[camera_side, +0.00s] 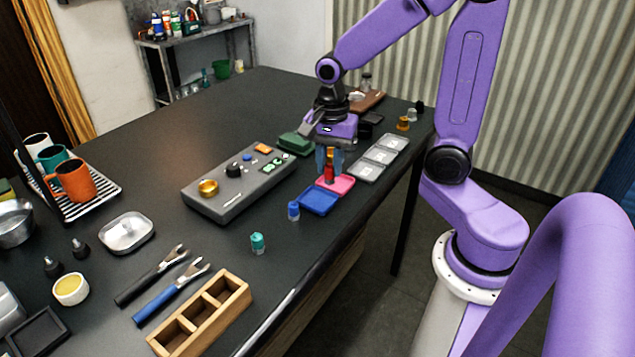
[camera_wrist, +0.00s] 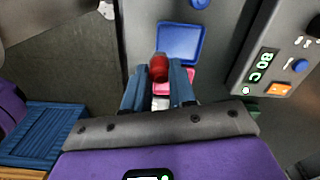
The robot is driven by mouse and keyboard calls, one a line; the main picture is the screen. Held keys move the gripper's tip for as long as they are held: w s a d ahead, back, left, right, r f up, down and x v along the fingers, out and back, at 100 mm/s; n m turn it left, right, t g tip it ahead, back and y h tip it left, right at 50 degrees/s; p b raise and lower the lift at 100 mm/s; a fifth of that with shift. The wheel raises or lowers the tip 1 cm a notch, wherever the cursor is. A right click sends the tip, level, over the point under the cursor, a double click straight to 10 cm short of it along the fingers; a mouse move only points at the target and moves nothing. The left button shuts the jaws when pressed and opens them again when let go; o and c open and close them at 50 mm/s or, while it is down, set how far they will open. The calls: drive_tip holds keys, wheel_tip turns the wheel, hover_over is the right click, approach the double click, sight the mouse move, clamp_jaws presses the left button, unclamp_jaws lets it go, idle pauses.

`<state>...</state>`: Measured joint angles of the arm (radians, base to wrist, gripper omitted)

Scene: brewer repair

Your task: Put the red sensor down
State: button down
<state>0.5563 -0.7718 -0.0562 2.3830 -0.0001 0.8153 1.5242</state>
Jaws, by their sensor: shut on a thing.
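My gripper (camera_side: 329,160) is shut on the red sensor (camera_side: 329,173), a small red cylinder held upright between the blue fingers. In the side view it is over the pink tray (camera_side: 344,186); I cannot tell whether it touches the tray. In the wrist view the red sensor (camera_wrist: 158,68) shows between the fingertips of my gripper (camera_wrist: 160,80), with part of the pink tray (camera_wrist: 188,76) behind it. A blue tray (camera_side: 318,203) lies beside the pink one.
The grey control panel (camera_side: 235,195) lies left of the trays. A grey compartment tray (camera_side: 362,172) is to the right.

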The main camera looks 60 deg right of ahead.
drive_tip(key=shift+w+d+f, duration=0.1)
drive_tip(key=shift+w+f, duration=1.45)
drive_tip(key=shift+f, duration=0.25)
drive_tip(key=shift+w+f, duration=0.1)
drive_tip(key=shift+f, duration=1.55)
drive_tip(key=shift+f, duration=0.15)
drive_tip(key=c, duration=0.9)
unclamp_jaws()
wheel_tip(320, 180, up, 12)
drive_tip(key=s+a+f+n, duration=0.1)
drive_tip(key=s+a+n, duration=0.1)
drive_tip(key=s+n, duration=0.4)
drive_tip(key=s+a+n, duration=0.3)
drive_tip(key=s+n, duration=0.4)
drive_tip(key=n, duration=0.5)
drive_tip(key=s+a+f+n, duration=0.1)
drive_tip(key=s+a+n, duration=0.1)
drive_tip(key=s+n, duration=0.5)
drive_tip(key=shift+s+a+f+n, duration=0.1)
drive_tip(key=shift+a+f+n, duration=0.1)
drive_tip(key=shift+n, duration=0.45)
drive_tip(key=shift+a+f+n, duration=0.1)
drive_tip(key=shift+a+n, duration=0.1)
drive_tip(key=shift+n, duration=0.45)
